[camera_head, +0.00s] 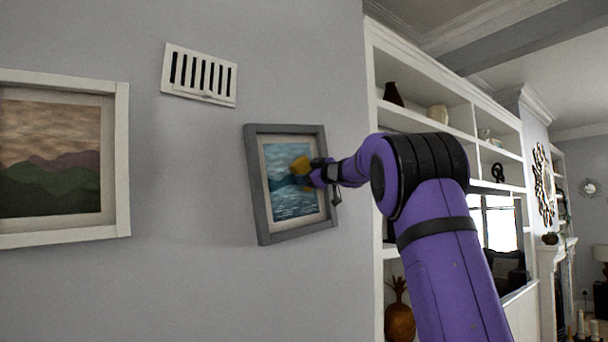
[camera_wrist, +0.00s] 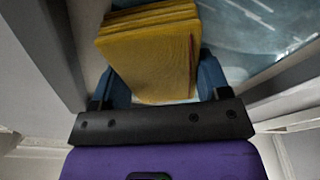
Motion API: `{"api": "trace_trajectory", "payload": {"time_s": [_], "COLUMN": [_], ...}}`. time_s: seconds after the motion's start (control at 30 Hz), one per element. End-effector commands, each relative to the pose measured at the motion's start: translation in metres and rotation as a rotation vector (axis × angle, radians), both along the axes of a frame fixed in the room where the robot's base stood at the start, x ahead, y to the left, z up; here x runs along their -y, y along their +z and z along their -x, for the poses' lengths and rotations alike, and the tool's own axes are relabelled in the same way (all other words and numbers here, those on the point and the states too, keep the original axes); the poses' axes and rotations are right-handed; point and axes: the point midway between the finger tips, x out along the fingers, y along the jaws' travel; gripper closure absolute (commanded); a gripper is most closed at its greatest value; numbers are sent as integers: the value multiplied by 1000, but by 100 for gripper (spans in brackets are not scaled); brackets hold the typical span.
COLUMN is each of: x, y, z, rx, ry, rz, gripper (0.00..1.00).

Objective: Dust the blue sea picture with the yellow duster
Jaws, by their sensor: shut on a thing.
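The blue sea picture (camera_head: 292,206) hangs on the grey wall in a grey frame with a white mat, a little tilted. My gripper (camera_head: 312,172) is in front of its right half, shut on the yellow duster (camera_head: 300,164). The duster covers a small patch right of the picture's middle. In the wrist view the yellow duster (camera_wrist: 150,50) sits between the two blue fingers, and part of the blue sea picture (camera_wrist: 265,30) shows behind it at the upper right. I cannot tell whether the duster touches the picture's surface.
A white-framed hill picture (camera_head: 120,160) hangs at the left. A slotted white vent (camera_head: 200,98) is on the wall above. White shelves (camera_head: 373,75) with vases stand to the right, close to my arm. The wall below the pictures is bare.

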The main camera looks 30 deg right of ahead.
Motion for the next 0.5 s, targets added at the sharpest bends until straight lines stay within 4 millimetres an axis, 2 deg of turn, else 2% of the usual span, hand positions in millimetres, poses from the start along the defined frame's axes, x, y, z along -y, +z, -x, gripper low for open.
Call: {"api": "trace_trajectory", "payload": {"time_s": [0.13,0.5], "x": [11,11], "y": [-1,0], "z": [-1,2], "rx": [-2,-2], "ry": [-3,-2], "rz": [0,-1], "gripper": [49,49]}}
